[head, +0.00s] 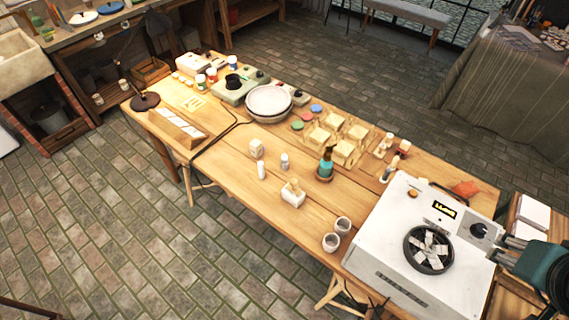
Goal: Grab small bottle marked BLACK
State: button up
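No label reading BLACK is legible at this size. Several small bottles stand on the wooden table: one with a blue cap (232,62), one with a red cap (212,75) and one with a green cap (200,81) at the far left end. Two pale small bottles, one with a grey cap (284,161) and one all white (261,171), stand upright near the middle. I cannot tell which is the marked one. My gripper (502,249) is at the right edge, by the white machine, far from these bottles. Its two grey fingers look apart, with nothing between them.
The white machine with a round black fan (429,249) fills the table's right end. A teal bottle (326,166), two cups (337,233), stacked plates (269,101), yellow tiles (343,150) and a desk lamp (145,101) stand on the table. A black cable crosses its left part.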

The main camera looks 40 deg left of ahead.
jog(key=shift+w+a, duration=0.1)
jog(key=w+a+r+n+g+y, duration=0.15)
jog(key=w+a+n, duration=0.35)
jog(key=w+a, duration=0.75)
jog(key=w+a+f+n+g, duration=0.15)
jog(key=w+a, duration=0.25)
jog(key=a, duration=0.6)
jog(key=w+a+f+n+g, duration=0.1)
jog(key=w+a+f+n, duration=0.2)
jog(key=a, duration=0.6)
jog(key=n+g+h, duration=0.2)
jog(key=n+g, duration=0.1)
jog(key=n, duration=0.4)
send_over(286, 157)
jog(key=shift+y, duration=0.25)
jog(key=f, duration=2.5)
jog(key=shift+w+d+f, duration=0.15)
jog(key=shift+w+d, duration=0.05)
jog(key=shift+s+a+f, duration=0.2)
jog(key=shift+a+f, duration=0.05)
